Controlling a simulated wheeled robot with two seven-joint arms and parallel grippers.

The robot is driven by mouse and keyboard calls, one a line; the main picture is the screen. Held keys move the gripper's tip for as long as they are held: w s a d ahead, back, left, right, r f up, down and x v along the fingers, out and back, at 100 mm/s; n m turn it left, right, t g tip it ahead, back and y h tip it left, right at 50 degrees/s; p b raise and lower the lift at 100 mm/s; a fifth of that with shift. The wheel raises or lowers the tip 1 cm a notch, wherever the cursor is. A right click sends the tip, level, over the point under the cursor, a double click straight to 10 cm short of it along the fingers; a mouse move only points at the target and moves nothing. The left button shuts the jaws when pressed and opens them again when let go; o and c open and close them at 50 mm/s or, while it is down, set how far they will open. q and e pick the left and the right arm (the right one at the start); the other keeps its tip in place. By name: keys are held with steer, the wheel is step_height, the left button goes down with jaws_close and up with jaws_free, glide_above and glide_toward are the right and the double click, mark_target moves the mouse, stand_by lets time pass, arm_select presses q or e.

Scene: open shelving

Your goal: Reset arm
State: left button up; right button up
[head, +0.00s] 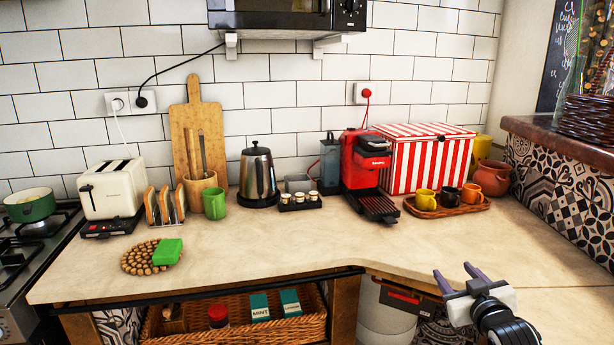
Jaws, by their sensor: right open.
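My right gripper (456,272) shows at the lower right in the head view. Its two purple-grey fingers are spread apart with nothing between them. It is in front of the counter's front edge, at the right. My left gripper is not in the picture. The counter (320,243) spans the view, and its front right part near the gripper is bare.
A wooden tray (446,211) with several cups, a red coffee machine (366,170) and a kettle (258,176) stand at the back. A wicker basket (240,330) is on the shelf below.

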steer(key=s+a+f+g+y, duration=0.1)
steer(key=s+a+f, duration=0.2)
steer(key=s+f, duration=0.25)
steer(key=s+a+f+g, duration=0.1)
steer(key=s+a+f, duration=0.25)
steer(key=f, duration=0.35)
steer(key=s+a+f+g, duration=0.1)
steer(key=s+a+f, duration=0.2)
steer(key=s, duration=0.7)
steer(key=s+a+f+g+y, duration=0.1)
steer(key=s+a+f+g, duration=0.1)
steer(key=s+a+f, duration=0.2)
steer(key=s+a+f+g+y, duration=0.1)
steer(key=s+a+f, duration=0.3)
steer(key=s, duration=1.4)
step_height(320, 180, down, 4)
steer(key=shift+s+f+g, duration=0.1)
steer(key=shift+s+g, duration=0.15)
steer(key=shift+g, duration=0.25)
